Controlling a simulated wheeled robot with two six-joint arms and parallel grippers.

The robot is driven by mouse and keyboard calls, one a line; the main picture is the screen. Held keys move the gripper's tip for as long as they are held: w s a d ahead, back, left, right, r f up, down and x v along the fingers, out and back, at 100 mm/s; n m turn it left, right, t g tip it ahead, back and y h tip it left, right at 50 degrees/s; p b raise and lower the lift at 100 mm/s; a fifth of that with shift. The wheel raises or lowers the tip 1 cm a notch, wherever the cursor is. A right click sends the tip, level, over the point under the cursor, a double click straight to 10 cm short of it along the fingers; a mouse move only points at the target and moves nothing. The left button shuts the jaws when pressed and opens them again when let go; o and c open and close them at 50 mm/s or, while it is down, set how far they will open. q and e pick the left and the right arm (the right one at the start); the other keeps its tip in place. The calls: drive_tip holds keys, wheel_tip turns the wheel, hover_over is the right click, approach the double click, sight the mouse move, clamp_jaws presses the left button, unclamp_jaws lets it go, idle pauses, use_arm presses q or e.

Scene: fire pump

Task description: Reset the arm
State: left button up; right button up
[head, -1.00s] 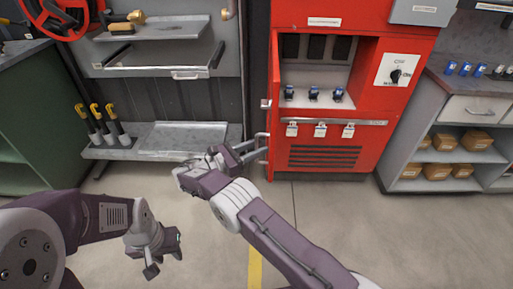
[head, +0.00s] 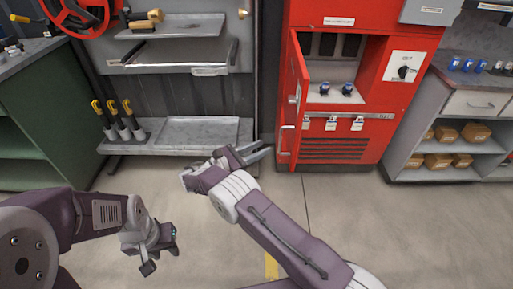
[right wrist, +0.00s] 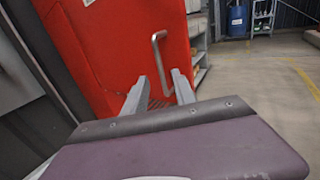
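My right gripper (head: 258,152) is at the end of the purple arm in the middle of the head view, low in front of the red cabinet. Its two fingers are apart with nothing between them; in the right wrist view (right wrist: 158,90) they point toward the red door. The door (head: 296,95) stands partly open, and its metal handle (right wrist: 160,62) is ahead of the fingers, with no contact visible. My left gripper (head: 150,252) hangs over the floor at the lower left, away from any object. Its finger opening is unclear.
The red cabinet (head: 400,30) holds small blue-black parts (head: 335,88), with several tags below. A grey rack (head: 195,133) with yellow-handled tools and a green cabinet (head: 35,110) are left. A shelf with boxes (head: 440,160) is right. The floor (head: 400,235) is clear.

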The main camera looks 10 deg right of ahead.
drive_tip(key=shift+d, duration=0.1)
drive_tip(key=s+d+f+m+g+y, duration=0.5)
drive_tip(key=s+d+m+g+y, duration=0.15)
drive_tip(key=s+d+y, duration=0.35)
drive_tip(key=s+a+m+y, duration=0.3)
drive_tip(key=s+m, duration=0.4)
drive_tip(key=s, duration=0.1)
drive_tip(key=s+a+m+y, duration=0.2)
drive_tip(key=s+m+y, duration=0.2)
drive_tip(key=s+m, duration=0.45)
wheel_tip(320, 180, up, 26)
drive_tip(key=t+p, duration=0.1)
drive_tip(key=p, duration=2.6)
drive_tip(key=shift+s+a+r, duration=0.25)
drive_tip(key=shift+s+a, duration=0.05)
drive_tip(key=shift+s, duration=0.1)
